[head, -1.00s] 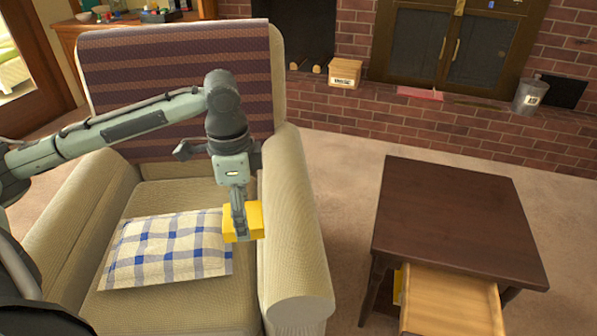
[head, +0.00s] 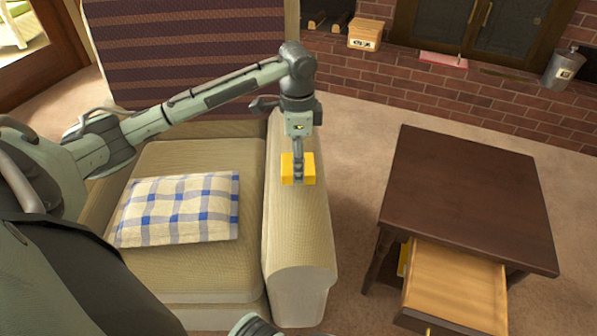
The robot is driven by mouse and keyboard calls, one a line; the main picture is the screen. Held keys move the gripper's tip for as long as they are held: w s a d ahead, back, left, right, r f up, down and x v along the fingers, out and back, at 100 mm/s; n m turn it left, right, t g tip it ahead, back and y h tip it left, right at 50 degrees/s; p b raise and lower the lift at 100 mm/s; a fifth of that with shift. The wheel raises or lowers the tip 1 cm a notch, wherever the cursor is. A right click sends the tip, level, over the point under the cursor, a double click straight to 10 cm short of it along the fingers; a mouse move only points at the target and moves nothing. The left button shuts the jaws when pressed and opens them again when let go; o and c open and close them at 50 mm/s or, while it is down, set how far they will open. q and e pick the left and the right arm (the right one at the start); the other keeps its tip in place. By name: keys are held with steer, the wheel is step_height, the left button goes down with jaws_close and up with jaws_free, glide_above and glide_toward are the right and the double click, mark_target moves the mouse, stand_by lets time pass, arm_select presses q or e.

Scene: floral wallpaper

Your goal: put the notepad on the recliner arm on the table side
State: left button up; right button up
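The yellow notepad (head: 309,172) is at the recliner arm (head: 300,225) on the table side, over its upper surface. My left gripper (head: 298,175) points down with its fingers around the notepad and appears shut on it. I cannot tell whether the notepad touches the armrest or hangs just above it. The recliner (head: 190,275) is beige with a striped cover on its back. The dark wooden table (head: 470,190) stands to the right, apart from the recliner. My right gripper is not in view.
The table's drawer (head: 455,285) is open and looks empty. A yellow item (head: 404,258) shows beside it below the tabletop. A checked cushion (head: 180,209) lies on the seat. Carpet (head: 350,190) is clear between recliner and table. A brick hearth (head: 470,107) runs behind.

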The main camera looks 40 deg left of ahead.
arm_select(q)
steer(key=shift+w+f, duration=0.15)
steer(key=shift+f, duration=2.1)
steer(key=o, duration=1.2)
step_height(320, 180, up, 12)
steer(key=shift+r, duration=0.2)
